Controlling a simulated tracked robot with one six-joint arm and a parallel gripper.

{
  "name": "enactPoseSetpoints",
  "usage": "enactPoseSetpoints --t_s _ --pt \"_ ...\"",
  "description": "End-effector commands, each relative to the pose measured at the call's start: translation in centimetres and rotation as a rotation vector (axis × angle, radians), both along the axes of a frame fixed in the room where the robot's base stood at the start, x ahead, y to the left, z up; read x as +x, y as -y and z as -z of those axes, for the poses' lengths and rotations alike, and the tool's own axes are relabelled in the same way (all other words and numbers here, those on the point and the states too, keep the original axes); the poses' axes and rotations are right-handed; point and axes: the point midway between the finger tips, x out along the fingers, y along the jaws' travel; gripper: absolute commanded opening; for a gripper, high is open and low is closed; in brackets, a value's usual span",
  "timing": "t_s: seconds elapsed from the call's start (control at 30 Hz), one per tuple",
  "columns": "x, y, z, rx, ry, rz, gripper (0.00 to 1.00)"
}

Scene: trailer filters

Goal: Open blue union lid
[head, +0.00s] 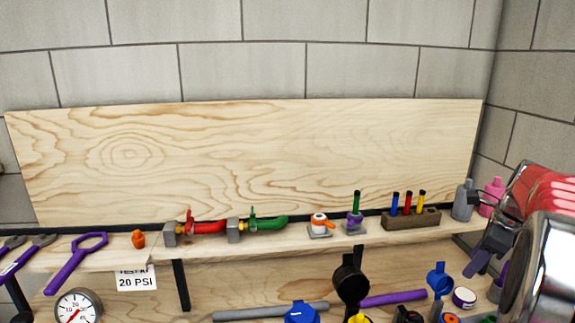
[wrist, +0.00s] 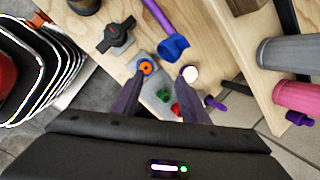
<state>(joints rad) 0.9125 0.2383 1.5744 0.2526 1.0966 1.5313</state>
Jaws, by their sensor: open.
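A blue cap-like piece (wrist: 173,47) shows in the wrist view, just beyond my fingertips and by the end of a purple rod (wrist: 156,14). In the head view a blue piece (head: 438,275) stands upright at the right of the lower bench. Another blue cap (head: 301,313) is cut off by the bottom edge. I cannot tell for certain which is the union lid. My gripper (wrist: 162,82) is open above the lower bench, with nothing held. In the head view my gripper (head: 484,252) is partly seen at the right, close to the upright blue piece.
An orange-ringed grey block (wrist: 146,68) and a white-topped jar (wrist: 190,73) lie close to my fingertips. A black-handled valve (wrist: 117,37) is to the left. The upper shelf holds a grey bottle (wrist: 296,54) and a pink bottle (wrist: 299,98) at the right.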

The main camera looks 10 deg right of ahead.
Motion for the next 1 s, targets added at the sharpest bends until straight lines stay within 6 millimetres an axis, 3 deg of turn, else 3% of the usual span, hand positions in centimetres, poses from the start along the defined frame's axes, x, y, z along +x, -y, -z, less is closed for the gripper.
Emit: enactPoseSetpoints --t_s 0.37,0.63,1.0 --pt "-1.6 -7.3 1.5 -0.198 -0.085 -0.611 0.41" --pt "-2.8 -15.4 1.8 -0.361 -0.131 -1.121 0.41" --pt "-6.0 -26.6 2.6 -0.582 -0.16 -1.74 0.41"
